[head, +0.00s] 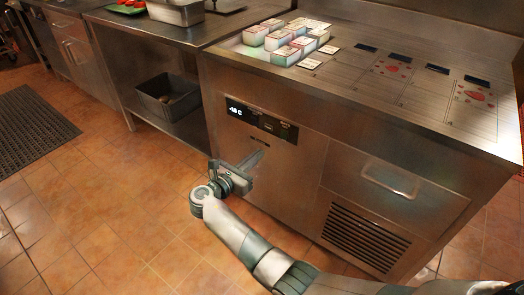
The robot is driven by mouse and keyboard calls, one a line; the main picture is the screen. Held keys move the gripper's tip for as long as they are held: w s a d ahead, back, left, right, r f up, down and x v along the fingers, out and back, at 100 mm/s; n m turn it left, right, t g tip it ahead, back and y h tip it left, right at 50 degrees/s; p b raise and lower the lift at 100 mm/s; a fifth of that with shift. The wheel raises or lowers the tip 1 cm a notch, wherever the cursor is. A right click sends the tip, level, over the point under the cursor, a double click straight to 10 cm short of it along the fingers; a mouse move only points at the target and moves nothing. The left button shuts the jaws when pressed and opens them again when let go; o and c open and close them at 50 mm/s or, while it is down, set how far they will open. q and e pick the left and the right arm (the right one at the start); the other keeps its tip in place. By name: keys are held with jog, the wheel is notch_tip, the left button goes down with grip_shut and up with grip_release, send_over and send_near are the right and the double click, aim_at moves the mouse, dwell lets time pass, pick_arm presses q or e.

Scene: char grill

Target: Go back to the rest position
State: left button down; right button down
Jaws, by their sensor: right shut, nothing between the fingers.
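My right arm comes in from the lower right, low over the tiled floor. My right gripper (257,158) is at its end, in front of the steel cabinet (265,195), below the cabinet's control panel. Its fingers are shut and hold nothing. I cannot tell whether the fingertips touch the cabinet front. My left gripper is not in view.
The steel counter (350,85) carries several small boxes (285,55) and flat cards (392,65). A drawer handle (390,182) and a vent (365,237) are on the right. A grey bin (168,97) sits on a low shelf. The tiled floor (100,190) at left is clear, apart from a dark mat (35,127).

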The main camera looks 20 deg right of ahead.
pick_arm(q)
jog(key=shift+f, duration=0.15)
pick_arm(e)
jog(key=shift+s+a, duration=0.25)
jog(key=shift+a, duration=0.1)
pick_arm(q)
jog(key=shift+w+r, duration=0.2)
